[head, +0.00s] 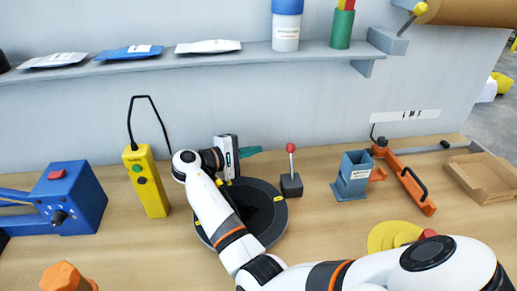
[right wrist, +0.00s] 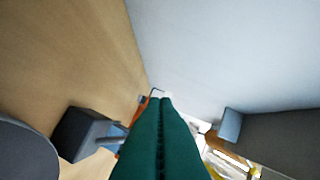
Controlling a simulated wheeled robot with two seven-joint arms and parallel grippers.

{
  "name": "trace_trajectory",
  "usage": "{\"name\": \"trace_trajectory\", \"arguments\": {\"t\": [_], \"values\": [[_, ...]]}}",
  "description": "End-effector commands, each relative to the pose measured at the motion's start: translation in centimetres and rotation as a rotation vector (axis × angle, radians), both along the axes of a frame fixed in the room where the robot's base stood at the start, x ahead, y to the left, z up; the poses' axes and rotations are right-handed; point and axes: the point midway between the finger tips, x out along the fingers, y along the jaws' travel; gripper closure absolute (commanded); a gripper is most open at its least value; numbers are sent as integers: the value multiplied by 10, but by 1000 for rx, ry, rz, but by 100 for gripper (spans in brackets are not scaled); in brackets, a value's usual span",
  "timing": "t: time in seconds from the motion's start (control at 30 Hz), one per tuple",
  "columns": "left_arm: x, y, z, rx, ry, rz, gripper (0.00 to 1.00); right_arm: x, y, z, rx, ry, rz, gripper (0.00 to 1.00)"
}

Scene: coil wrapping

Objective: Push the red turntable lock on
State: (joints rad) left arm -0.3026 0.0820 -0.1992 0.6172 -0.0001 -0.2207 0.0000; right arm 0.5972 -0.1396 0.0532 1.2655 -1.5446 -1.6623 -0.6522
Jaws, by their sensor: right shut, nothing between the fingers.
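The turntable lock is a lever with a red ball knob (head: 290,147) on a thin rod, standing upright from a dark block (head: 291,185). The block also shows in the right wrist view (right wrist: 72,130), where the knob is hidden behind my fingers. The dark round turntable (head: 268,222) lies left of the block, partly covered by my right arm. My right gripper (head: 258,150) has green fingers, shut and empty, pointing right. Its tips are left of the red knob at about its height, apart from it in the picture. My left gripper is out of view.
A yellow control box (head: 147,182) and a blue machine (head: 72,198) stand at left. A blue-grey holder (head: 353,176), an orange tool (head: 412,188) and a cardboard tray (head: 486,177) are at right. A shelf (head: 200,56) runs along the wall above.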

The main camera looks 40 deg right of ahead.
Motion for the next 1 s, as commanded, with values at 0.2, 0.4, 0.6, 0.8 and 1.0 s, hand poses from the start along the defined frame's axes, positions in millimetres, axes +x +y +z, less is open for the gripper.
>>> {"name": "trace_trajectory", "arguments": {"t": [0.2, 0.4, 0.6, 0.8, 1.0], "values": [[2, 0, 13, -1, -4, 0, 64, -3, -47, -6, -3, 3, -3, 100], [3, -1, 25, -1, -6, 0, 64, -8, -79, -10, 0, 0, 1, 100], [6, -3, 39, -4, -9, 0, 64, -32, -69, 0, 0, 0, 1, 100], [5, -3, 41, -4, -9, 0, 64, -39, -67, 1, 0, 1, 0, 100], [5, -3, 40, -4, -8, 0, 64, -39, -67, 1, 0, 1, 0, 100]]}}
